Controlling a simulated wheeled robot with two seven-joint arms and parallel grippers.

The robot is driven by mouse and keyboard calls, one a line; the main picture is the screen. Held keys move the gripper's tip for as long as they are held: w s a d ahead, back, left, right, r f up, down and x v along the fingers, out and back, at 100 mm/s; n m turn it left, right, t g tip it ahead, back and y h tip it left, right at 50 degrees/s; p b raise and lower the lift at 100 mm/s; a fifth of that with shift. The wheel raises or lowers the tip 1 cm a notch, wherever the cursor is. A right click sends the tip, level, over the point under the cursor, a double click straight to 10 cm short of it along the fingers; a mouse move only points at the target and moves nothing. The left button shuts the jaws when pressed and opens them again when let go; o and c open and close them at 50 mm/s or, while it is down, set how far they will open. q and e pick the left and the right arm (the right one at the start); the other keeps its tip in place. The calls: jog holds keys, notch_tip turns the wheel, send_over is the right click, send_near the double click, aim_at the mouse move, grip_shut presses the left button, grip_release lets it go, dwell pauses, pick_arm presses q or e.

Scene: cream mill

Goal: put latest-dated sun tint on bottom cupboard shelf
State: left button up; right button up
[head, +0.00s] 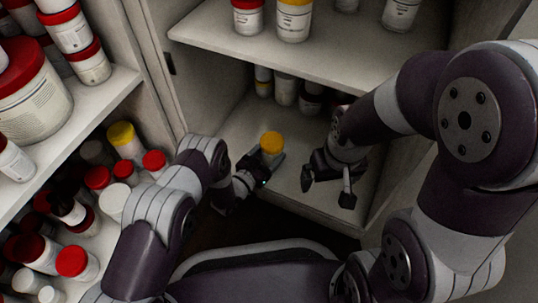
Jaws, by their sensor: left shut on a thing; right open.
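A small jar with a yellow lid (271,146) is between the fingers of my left gripper (266,160), which is shut on it. The jar is upright, at the front of the bottom cupboard shelf (235,128); I cannot tell whether it touches the shelf. Its label and date cannot be read here. My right gripper (328,182) is open and empty, to the right of the jar, near the shelf's front right part.
Several jars (284,90) stand at the back of the bottom shelf. The upper shelf (215,36) holds more jars. At left, another shelf unit (95,98) is crowded with red-, yellow- and white-lidded jars. The bottom shelf's middle is clear.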

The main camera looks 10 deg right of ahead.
aim_at(265, 156)
pick_arm(q)
jog(key=shift+f, duration=0.2)
jog(key=o, duration=1.3)
jog(key=shift+r, duration=0.15)
jog(key=p+v, duration=0.2)
jog(key=r+p+v, duration=0.1)
jog(key=v, duration=0.1)
jog(key=shift+s+a+p, duration=0.25)
jog(key=shift+a+p, duration=0.1)
jog(key=shift+p, duration=0.05)
jog(key=p+v, duration=0.1)
jog(key=v, duration=0.1)
jog(key=p+v, duration=0.1)
jog(key=v, duration=0.1)
jog(key=f+v, duration=0.1)
jog(key=v, duration=0.2)
jog(key=shift+p, duration=0.4)
